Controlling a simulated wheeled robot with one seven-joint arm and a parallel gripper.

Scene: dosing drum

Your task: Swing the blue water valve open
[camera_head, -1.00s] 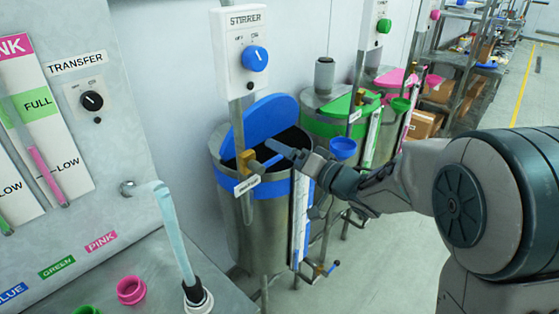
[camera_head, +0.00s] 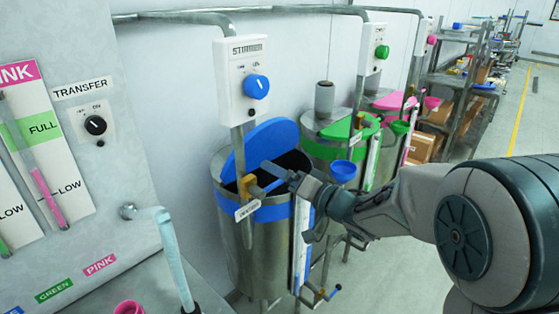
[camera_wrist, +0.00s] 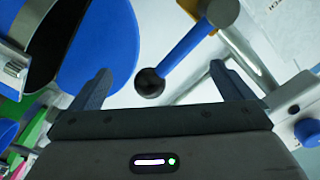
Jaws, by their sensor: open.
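The blue water valve has a brass body (camera_head: 249,184) at the front rim of the blue-banded drum, above a small white label. Its blue lever (camera_head: 273,186) points right, toward my gripper (camera_head: 284,178), which partly covers it. In the wrist view the lever (camera_wrist: 187,46) runs from a yellow part at the top down to a black ball end (camera_wrist: 150,84). My gripper (camera_wrist: 160,78) is open, with one finger on each side of the ball. Neither finger visibly touches it.
The blue-lidded drum (camera_head: 275,250) stands under the stirrer box (camera_head: 247,80) and its vertical pipe. Another blue-handled valve (camera_head: 330,292) is low on the drum. A blue funnel (camera_head: 343,172) sits beside my wrist. Green (camera_head: 345,130) and pink drums stand behind.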

